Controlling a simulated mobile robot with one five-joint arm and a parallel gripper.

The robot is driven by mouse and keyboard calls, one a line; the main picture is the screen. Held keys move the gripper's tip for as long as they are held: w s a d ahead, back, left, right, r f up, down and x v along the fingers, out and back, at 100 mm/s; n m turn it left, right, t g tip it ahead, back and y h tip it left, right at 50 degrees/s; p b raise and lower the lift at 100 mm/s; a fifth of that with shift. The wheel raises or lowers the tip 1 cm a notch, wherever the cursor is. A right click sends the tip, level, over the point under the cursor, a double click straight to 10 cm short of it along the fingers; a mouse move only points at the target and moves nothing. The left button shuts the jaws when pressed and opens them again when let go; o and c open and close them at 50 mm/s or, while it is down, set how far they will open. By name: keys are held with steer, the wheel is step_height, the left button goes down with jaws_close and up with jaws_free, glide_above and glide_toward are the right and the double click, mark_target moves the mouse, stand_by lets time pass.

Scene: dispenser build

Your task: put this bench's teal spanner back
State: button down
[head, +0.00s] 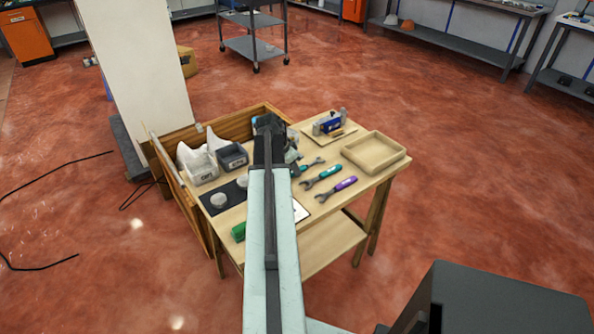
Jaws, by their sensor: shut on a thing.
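My gripper (268,123) is over the back part of the wooden bench, seen from behind along my pale arm. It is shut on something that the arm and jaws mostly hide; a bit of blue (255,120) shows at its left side. A spanner with a teal handle (328,173) lies on the bench top right of my arm. Another spanner (312,163) lies just behind it, its handle partly hidden by my arm. A spanner with a purple handle (344,185) lies in front of them.
The bench (372,183) carries an empty shallow tray (374,152) at its right and a blue device on a board (330,124) at the back.

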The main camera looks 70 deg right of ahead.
step_height(320, 180, up, 18)
steer(key=p, duration=1.8)
steer(key=shift+r, duration=0.2)
